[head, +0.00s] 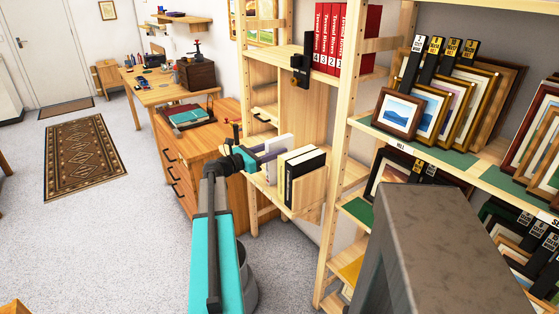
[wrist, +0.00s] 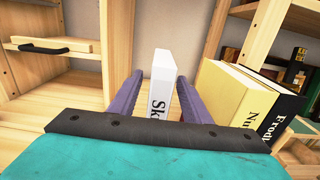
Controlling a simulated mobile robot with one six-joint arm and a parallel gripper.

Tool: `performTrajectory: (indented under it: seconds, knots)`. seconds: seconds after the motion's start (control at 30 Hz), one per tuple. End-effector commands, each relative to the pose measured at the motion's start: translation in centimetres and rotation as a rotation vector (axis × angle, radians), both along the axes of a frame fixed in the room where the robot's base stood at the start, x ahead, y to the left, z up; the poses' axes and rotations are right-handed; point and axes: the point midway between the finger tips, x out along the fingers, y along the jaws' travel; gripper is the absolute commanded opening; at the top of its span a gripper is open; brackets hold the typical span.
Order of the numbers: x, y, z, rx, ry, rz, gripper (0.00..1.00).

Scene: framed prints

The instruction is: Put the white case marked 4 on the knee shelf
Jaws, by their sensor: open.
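A white case (wrist: 161,82) stands upright, its spine towards me with dark letters starting "Sk"; no number 4 is readable. It also shows in the head view (head: 283,143) on a pale wooden shelf (head: 266,189). My gripper (wrist: 160,88) is open, with one purple finger on each side of the case; I cannot tell whether they touch it. In the head view my gripper (head: 259,157) reaches the case from the left. Right of it stand a cream case (wrist: 238,95) and a black case (wrist: 282,108). I cannot tell which shelf is the knee shelf.
Red binders (head: 340,38) stand on a higher shelf. Wooden uprights (head: 340,130) flank the bay. Framed prints (head: 400,112) fill shelves to the right. A wooden drawer chest (head: 188,160) stands left of the bay.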

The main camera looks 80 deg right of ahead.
Motion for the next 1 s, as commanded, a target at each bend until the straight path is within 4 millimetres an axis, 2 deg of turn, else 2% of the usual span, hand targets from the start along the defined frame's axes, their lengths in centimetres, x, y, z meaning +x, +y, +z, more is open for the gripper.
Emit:
performTrajectory:
  seconds: [0.23,0.8,0.87,1.0]
  knots:
    - [-1.7,-1.6,0.0,0.000,0.000,-0.001,0.44]
    - [-1.8,-1.7,0.0,0.000,0.000,0.000,0.44]
    - [-1.8,-1.7,0.0,0.000,0.000,0.000,0.35]
    - [-1.8,-1.7,0.0,0.000,0.000,0.000,0.12]
